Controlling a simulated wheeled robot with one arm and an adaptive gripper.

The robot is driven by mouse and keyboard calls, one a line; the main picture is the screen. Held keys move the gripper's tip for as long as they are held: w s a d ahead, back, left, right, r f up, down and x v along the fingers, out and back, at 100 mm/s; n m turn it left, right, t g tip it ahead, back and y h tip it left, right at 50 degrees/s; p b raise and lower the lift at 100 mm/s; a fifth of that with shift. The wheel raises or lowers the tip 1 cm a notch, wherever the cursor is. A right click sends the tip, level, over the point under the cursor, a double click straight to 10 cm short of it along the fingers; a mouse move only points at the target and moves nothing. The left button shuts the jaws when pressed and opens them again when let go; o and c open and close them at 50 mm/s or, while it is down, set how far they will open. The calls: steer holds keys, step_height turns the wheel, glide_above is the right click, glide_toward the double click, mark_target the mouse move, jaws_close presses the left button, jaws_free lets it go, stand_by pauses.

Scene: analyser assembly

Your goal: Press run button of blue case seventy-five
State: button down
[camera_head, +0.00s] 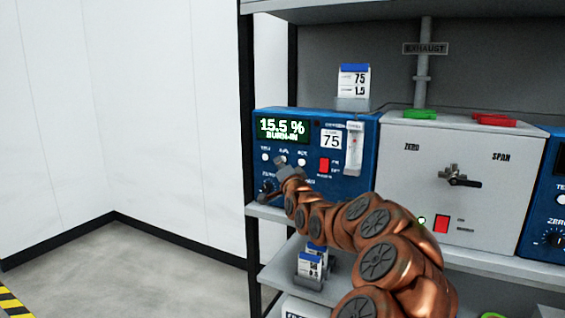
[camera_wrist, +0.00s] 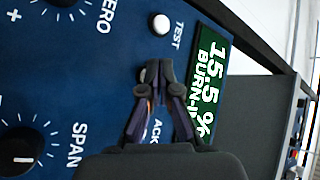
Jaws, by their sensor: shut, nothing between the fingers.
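The blue case seventy-five (camera_head: 349,185) stands on the shelf, with a white 75 label (camera_head: 331,139) and a green display (camera_head: 282,129) reading 15.5 % BURN-IN. The display also shows in the wrist view (camera_wrist: 212,85). Below it sits a row of white buttons; the rightmost (camera_head: 301,162) has lettering too small to read surely. My gripper (camera_head: 282,166) is shut and empty at the panel. In the wrist view its fingertips (camera_wrist: 153,72) lie beside the ACK lettering, largely covering the button there. The TEST button (camera_wrist: 160,24) is clear of them. Contact cannot be told.
A red switch (camera_head: 324,165) and a flow tube (camera_head: 353,149) sit on the case's right side. ZERO (camera_wrist: 62,2) and SPAN (camera_wrist: 20,150) knobs lie below the buttons. A grey box (camera_head: 405,165) with a black handle stands to the right. Open floor lies left.

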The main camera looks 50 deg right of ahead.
steer(key=shift+s+a, duration=0.15)
steer(key=shift+a, duration=0.4)
steer(key=shift+a+b, duration=0.1)
steer(key=shift+b, duration=0.2)
steer(key=a, duration=0.1)
steer(key=s+a+b, duration=0.1)
steer(key=a, duration=0.2)
steer(key=shift+s+a+b, duration=0.25)
steer(key=shift+b, duration=0.1)
stand_by(0.6)
